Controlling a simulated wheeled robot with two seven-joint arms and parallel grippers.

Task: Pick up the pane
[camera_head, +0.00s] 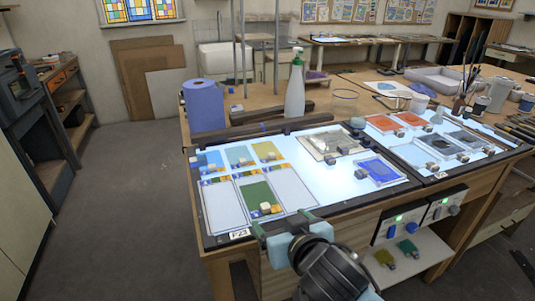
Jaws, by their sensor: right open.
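Several glass panes lie on the lit table (318,180). In the near left group, a green pane (254,192) has small blocks on its lower part, and pale clear panes (224,208) (291,188) lie on either side of it. Behind them are blue, pale green and yellow panes (268,151). A dark blue pane (382,170) lies further right. I cannot tell which pane the task means. My right gripper (282,220) is open and empty at the table's front edge, just in front of the green pane. My left gripper is out of view.
A blue paper roll (204,105) and a white spray bottle (295,88) stand behind the lit table. A grey textured sheet (328,144) and orange panes (382,124) lie further back. Brushes stand at the far right. The floor at left is clear.

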